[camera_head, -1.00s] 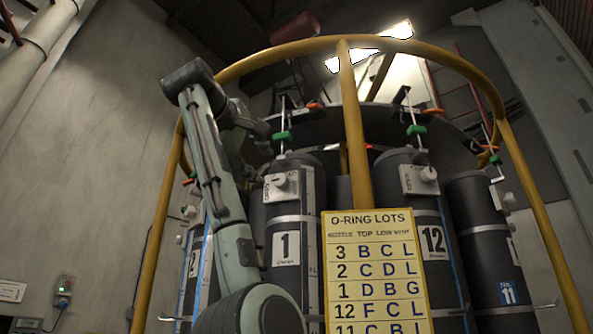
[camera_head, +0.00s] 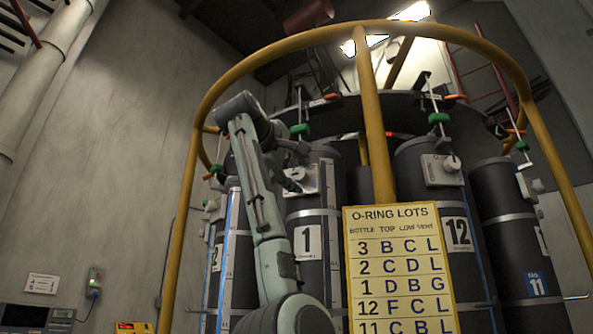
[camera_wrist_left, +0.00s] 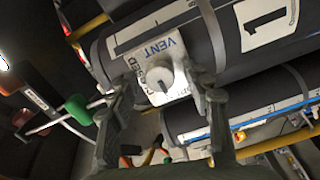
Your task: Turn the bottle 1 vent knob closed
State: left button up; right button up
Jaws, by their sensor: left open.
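Bottle 1 (camera_head: 308,268) is a dark grey cylinder with a white "1" label, standing inside the yellow hoop frame. Its vent knob (camera_wrist_left: 160,76) is a round pale knob with a dark pointer line on a white plate (camera_wrist_left: 148,48) marked "VENT" in the left wrist view. In the left wrist view, my left gripper (camera_wrist_left: 158,88) is open, with one finger on each side of the knob. I cannot tell whether the fingers touch it. My right gripper is not in view.
A yellow frame post (camera_head: 375,130) and the O-ring lots sign (camera_head: 400,270) stand just right of bottle 1. Bottle 12 (camera_head: 455,270) and bottle 11 (camera_head: 512,240) are further right. A green handle (camera_head: 300,129) on a rod sits above bottle 1.

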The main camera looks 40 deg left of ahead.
pick_arm(q)
grip_shut()
jog(key=shift+m, duration=0.3)
jog(key=m, duration=0.4)
jog(key=shift+a, duration=0.1)
jog(key=m, duration=0.4)
jog(key=shift+m, duration=0.4)
jog(key=m, duration=0.4)
jog(key=shift+m, duration=2.2)
